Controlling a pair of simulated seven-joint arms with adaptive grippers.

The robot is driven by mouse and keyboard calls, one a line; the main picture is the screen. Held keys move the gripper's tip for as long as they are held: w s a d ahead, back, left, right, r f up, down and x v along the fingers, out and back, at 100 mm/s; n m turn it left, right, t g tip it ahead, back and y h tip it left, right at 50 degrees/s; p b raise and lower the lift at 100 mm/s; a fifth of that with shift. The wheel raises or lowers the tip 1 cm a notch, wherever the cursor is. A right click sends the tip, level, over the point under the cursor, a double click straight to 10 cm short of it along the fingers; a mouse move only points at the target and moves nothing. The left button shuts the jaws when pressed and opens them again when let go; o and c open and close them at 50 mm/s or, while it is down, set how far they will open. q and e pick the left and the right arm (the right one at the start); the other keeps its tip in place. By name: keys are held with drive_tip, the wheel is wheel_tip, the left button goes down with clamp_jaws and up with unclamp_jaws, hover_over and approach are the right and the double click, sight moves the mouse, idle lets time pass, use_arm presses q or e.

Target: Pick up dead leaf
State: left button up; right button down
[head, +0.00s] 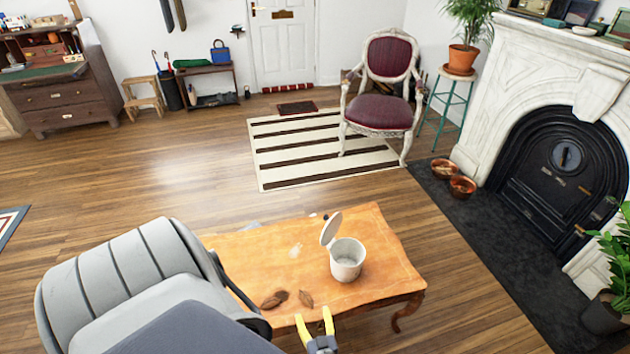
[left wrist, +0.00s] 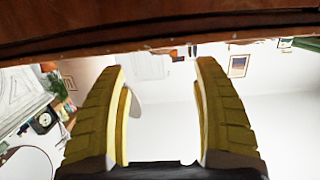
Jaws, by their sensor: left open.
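Two brown dead leaves lie on the wooden table, one at the left (head: 274,299) and one at the right (head: 305,298), close together near its front edge. A white lidded pot (head: 347,262) stands on the table with its lid tilted open. My left gripper (head: 314,316) has yellow fingers, open and apart, just in front of the table's near edge and close to the leaves. In the left wrist view the open fingers (left wrist: 160,68) have nothing between them, and no leaf shows there. My right gripper is not in view.
The wooden table (head: 260,250) has a pale mark and much bare top. Its brown edge crosses the top of the left wrist view (left wrist: 150,32). A fireplace (head: 560,160) is at the right; open floor lies behind.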

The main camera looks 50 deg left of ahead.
sight(307, 300)
use_arm(q)
drive_tip(key=shift+x, duration=3.6)
drive_tip(key=c, duration=1)
drive_tip(key=shift+c, duration=0.2)
